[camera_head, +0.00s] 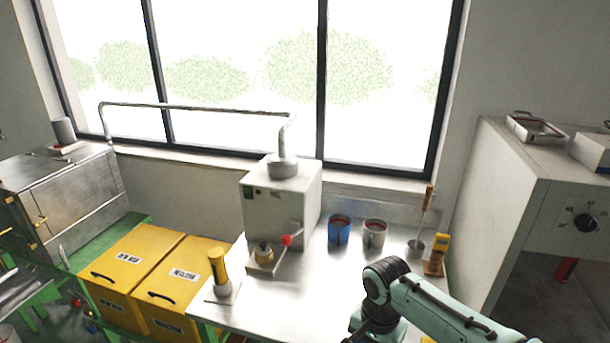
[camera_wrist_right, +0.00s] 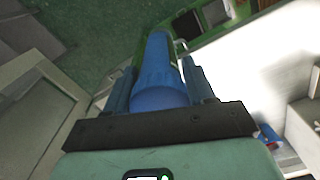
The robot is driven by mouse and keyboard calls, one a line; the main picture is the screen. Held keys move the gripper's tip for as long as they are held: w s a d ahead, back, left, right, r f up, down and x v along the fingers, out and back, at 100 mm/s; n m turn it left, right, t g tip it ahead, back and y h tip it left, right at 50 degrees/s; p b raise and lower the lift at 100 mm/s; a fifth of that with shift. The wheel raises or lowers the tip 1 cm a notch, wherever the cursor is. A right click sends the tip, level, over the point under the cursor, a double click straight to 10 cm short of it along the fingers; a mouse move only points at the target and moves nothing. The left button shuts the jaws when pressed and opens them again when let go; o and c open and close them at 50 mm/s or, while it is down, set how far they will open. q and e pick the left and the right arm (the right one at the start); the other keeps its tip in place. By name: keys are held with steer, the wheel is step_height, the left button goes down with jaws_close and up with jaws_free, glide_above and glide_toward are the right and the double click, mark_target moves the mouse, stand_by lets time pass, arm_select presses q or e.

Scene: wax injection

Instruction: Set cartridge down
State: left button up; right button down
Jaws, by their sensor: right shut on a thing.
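In the right wrist view, my right gripper (camera_wrist_right: 155,70) is shut on a blue cartridge (camera_wrist_right: 160,90). The cartridge lies between the two fingers, and its narrower end points away from the wrist. The background past it looks further off; I cannot tell its height. In the head view my right arm (camera_head: 435,305) reaches in from the lower right over the front of the steel table (camera_head: 310,300). The right gripper's tips and the cartridge are out of that view, below its bottom edge. My left gripper is in neither view.
A yellow cylinder (camera_head: 218,267) stands upright at the table's left. Behind it is a grey machine (camera_head: 270,205) with a red knob (camera_head: 286,240). The table's middle is clear.

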steer(key=w+d+f+n, duration=0.1)
steer(key=d+f+n, duration=0.1)
steer(key=f, duration=0.7)
steer(key=w+d+f+n, duration=0.1)
steer(key=f+n, duration=0.4)
steer(key=f, duration=0.5)
steer(key=shift+d+f, duration=0.15)
steer(key=shift+d, duration=0.4)
